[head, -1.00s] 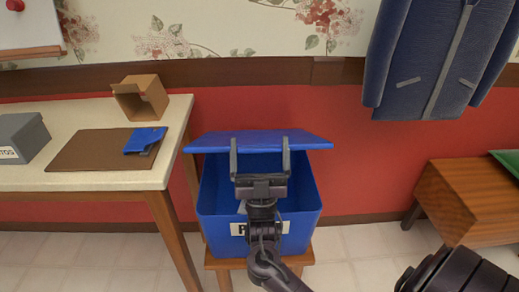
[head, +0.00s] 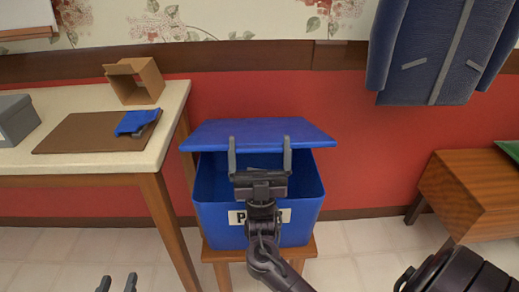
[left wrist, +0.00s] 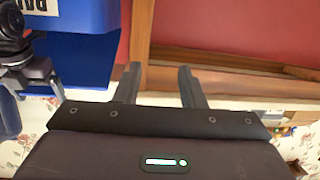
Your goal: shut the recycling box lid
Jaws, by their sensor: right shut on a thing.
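The blue recycling box (head: 225,222) stands on a small wooden stool, a white label on its front. Its blue lid (head: 258,132) is raised and tilted at the back, its front edge above the open mouth. My right gripper (head: 260,152) is at the lid's front edge, its fingers spaced along it and shut on the lid; the exact contact is hard to see. My left gripper (head: 117,283) is open and empty, low in front of the table. In the left wrist view, its fingers (left wrist: 160,84) are apart, with the box (left wrist: 75,55) at upper left.
A table (head: 100,180) at left holds a brown board (head: 75,137) with a blue item (head: 135,122), an open cardboard box (head: 135,80) and a grey box (head: 15,118). A blue jacket (head: 425,60) hangs at right above a wooden cabinet (head: 465,190). Floor shows between stool and cabinet.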

